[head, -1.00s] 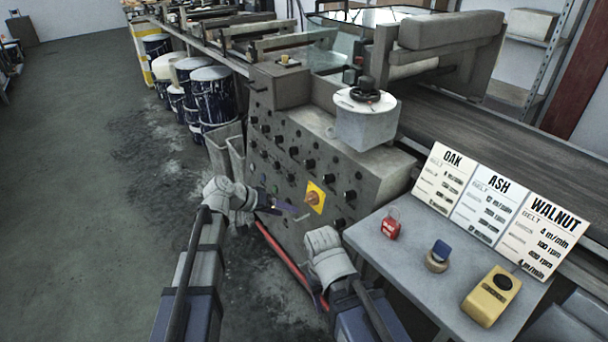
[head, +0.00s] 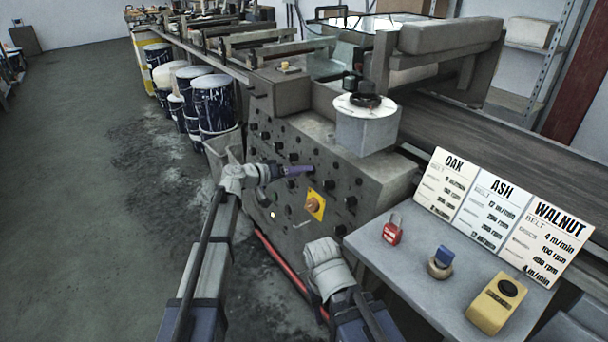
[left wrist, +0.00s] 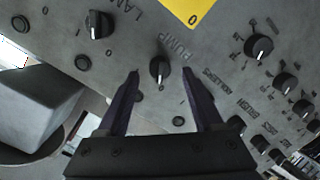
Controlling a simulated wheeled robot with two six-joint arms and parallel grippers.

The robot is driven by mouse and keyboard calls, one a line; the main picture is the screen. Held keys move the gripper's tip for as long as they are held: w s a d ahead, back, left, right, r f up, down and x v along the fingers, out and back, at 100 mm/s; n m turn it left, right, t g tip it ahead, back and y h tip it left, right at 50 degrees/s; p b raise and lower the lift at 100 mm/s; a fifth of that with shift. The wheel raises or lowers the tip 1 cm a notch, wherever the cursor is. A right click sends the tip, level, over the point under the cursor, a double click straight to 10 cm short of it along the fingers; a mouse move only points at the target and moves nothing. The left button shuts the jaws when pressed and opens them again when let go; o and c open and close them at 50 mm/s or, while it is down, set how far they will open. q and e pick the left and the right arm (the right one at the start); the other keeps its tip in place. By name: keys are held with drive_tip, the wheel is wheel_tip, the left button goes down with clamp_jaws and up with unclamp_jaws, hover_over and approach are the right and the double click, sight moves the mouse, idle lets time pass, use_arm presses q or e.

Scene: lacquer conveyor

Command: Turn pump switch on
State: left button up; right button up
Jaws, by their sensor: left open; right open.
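The pump switch (left wrist: 160,69) is a black rotary knob beside the word PUMP on the grey control panel (head: 284,222). In the left wrist view it appears between the spread fingertips of my left gripper (left wrist: 160,74); I cannot tell whether they touch it. The knob's pointer lies roughly upright in that picture. In the head view my left gripper (head: 311,170) reaches the panel face above the orange switch (head: 314,205) on its yellow plate and hides the knob there. My right gripper (head: 318,298) is low in front of the panel, its fingers hard to make out.
Other black knobs crowd the panel, including the lamp knob (left wrist: 98,24). At right, a grey table (head: 405,272) holds a red padlock (head: 392,231), a yellow device (head: 493,303) and the recipe cards (head: 500,215).

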use_arm(q)
drive_tip(key=shift+x, duration=1.05)
clamp_jaws()
